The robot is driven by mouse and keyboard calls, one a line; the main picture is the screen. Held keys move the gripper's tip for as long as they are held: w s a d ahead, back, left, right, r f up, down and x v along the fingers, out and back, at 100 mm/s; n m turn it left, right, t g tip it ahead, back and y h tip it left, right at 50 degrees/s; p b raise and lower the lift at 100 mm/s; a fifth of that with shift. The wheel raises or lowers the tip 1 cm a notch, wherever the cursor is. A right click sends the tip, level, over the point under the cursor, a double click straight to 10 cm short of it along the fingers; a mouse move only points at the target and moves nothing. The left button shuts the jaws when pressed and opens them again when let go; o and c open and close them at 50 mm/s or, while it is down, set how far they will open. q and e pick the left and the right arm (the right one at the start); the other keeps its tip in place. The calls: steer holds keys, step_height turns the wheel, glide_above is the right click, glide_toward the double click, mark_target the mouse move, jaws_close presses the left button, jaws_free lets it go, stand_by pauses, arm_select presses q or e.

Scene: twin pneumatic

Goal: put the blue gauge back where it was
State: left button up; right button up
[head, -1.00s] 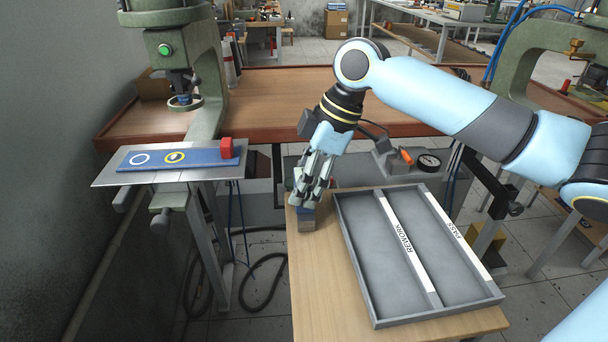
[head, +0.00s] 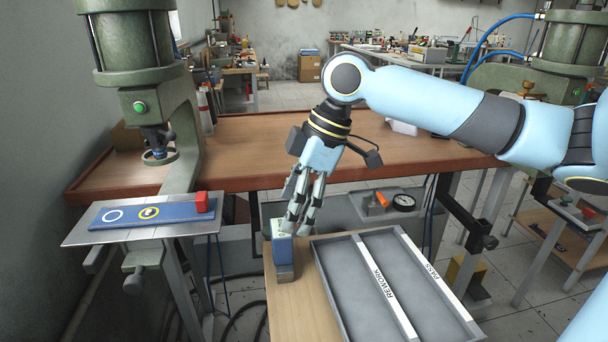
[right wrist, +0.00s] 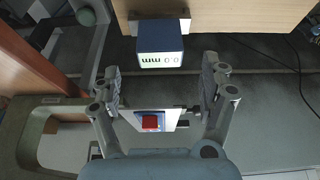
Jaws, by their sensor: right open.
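The blue gauge (head: 282,248) stands upright on a grey block (head: 285,273) at the left edge of the wooden table. In the right wrist view the gauge (right wrist: 160,38) shows its lit display reading 0.0 mm. My right gripper (head: 297,228) is open and empty, with its fingertips close above and to the right of the gauge in the head view. In the right wrist view the gauge lies beyond the gap between the two fingers (right wrist: 160,88), apart from them. My left gripper is not in view.
A grey tray (head: 318,272) with REWORK and PASS strips lies right of the gauge. A metal plate (head: 75,236) at left bears a blue mat (head: 118,218) with two rings and a red block (head: 205,202), under a green press (head: 175,120).

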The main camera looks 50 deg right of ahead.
steer(key=p+v, duration=0.1)
steer(key=v, duration=0.5)
stand_by(0.6)
